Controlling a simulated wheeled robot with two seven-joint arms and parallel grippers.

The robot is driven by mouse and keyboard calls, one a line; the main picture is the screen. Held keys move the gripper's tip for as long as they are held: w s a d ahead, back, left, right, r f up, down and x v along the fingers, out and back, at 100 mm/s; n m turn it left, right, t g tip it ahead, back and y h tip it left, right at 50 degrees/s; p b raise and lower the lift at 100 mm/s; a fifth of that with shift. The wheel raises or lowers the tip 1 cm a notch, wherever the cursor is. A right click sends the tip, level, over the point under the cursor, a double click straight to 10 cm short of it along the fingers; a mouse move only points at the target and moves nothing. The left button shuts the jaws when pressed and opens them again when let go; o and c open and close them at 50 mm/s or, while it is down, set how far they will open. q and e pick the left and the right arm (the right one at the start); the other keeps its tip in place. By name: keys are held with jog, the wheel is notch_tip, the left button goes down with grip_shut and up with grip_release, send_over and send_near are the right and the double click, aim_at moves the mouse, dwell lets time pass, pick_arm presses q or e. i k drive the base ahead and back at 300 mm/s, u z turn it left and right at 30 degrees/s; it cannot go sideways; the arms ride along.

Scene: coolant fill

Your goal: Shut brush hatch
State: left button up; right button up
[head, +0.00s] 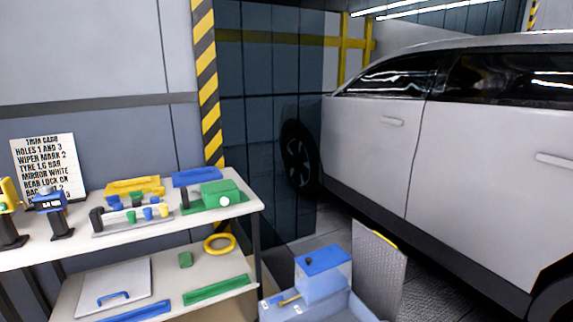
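No part carries a readable brush hatch label. A textured grey panel (377,270) with a yellow strip on its top edge stands upright, like a raised lid, beside a pale blue open-topped box (337,306) at the lower middle. I cannot tell whether this panel is the brush hatch or how it is hinged. The box's bottom is cut off by the picture edge. Neither of my grippers is in view.
A two-level shelf (150,246) at left carries coloured trays, tools and a green block (219,192); a yellow ring (220,243) lies on its lower level. A sign (48,165) stands behind.

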aim_at(378, 267)
jog(key=k, duration=1)
jog(key=z, duration=2.1)
jog(key=i, duration=4.05)
jog(key=u, duration=3.5)
